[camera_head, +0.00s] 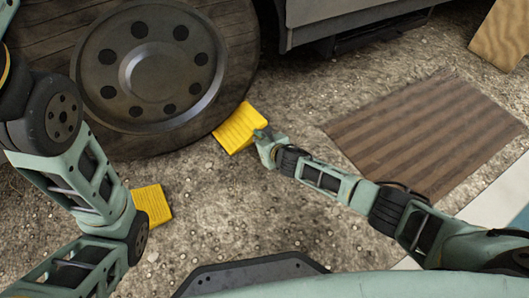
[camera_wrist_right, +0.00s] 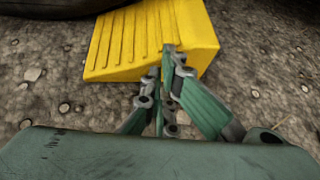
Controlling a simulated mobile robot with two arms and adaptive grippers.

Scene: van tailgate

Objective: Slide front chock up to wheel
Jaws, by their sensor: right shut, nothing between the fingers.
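A yellow ribbed chock (camera_head: 238,127) lies on the ground at the lower right of the large dark wheel (camera_head: 160,75). Its wheel-side edge is at or very close to the tyre; I cannot tell whether they touch. My right gripper (camera_head: 263,135) is shut and empty, its fingertips at the chock's side away from the wheel. In the right wrist view the chock (camera_wrist_right: 150,38) fills the top middle, and the closed fingertips (camera_wrist_right: 170,60) overlap its near edge. A second yellow chock (camera_head: 152,203) lies lower left, partly hidden by my left arm. My left gripper is out of view.
The ground is rough gravel. A brown striped mat (camera_head: 430,130) lies to the right, and a wooden board (camera_head: 502,35) stands at the top right. The dark vehicle body (camera_head: 340,15) overhangs at the top. Gravel between the two chocks is clear.

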